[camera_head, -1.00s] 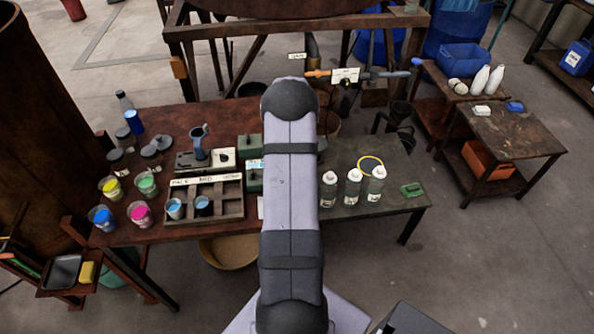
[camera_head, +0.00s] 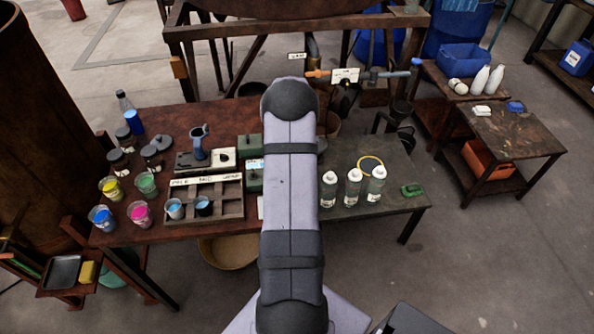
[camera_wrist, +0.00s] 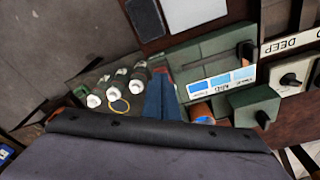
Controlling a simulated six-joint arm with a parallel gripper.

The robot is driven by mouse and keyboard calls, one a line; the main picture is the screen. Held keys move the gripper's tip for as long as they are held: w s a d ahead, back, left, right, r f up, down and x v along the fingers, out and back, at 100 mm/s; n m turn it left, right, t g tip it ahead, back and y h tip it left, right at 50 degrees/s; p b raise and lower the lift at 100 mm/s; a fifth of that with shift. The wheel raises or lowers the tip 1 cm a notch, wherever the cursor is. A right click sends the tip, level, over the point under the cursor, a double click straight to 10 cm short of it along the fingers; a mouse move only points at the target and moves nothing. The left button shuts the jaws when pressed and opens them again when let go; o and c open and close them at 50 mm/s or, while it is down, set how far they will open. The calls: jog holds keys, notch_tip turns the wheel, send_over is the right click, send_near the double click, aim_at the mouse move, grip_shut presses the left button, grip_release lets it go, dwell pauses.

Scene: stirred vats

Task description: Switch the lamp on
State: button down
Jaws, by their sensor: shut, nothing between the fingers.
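I cannot tell for sure which thing is the lamp. Two green boxes with black knobs stand on the bench: one (camera_head: 249,146) at the back and one (camera_head: 254,184) nearer, just left of my arm in the head view. In the wrist view they are the larger green box (camera_wrist: 220,62) and the smaller green box (camera_wrist: 252,106), with a blue-toned label card (camera_wrist: 221,82) between them. My gripper (camera_wrist: 162,82) shows in the wrist view as narrow dark blue fingers, shut and empty, left of the larger box. I cannot tell whether it touches anything. In the head view my arm hides it.
A compartment rack (camera_head: 232,207) and several colour cups stand on the bench's left. Three white-capped bottles (camera_head: 353,186), a yellow ring (camera_head: 371,163) and a green block (camera_head: 412,190) are on its right.

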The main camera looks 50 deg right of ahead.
jog(key=shift+f+b, duration=0.55)
jog(key=shift+f, duration=0.25)
dwell(0.4)
jog(key=shift+r, duration=0.15)
notch_tip(320, 180, up, 7)
jog(key=p, duration=0.4)
jog(key=shift+p, duration=0.3)
dwell(0.6)
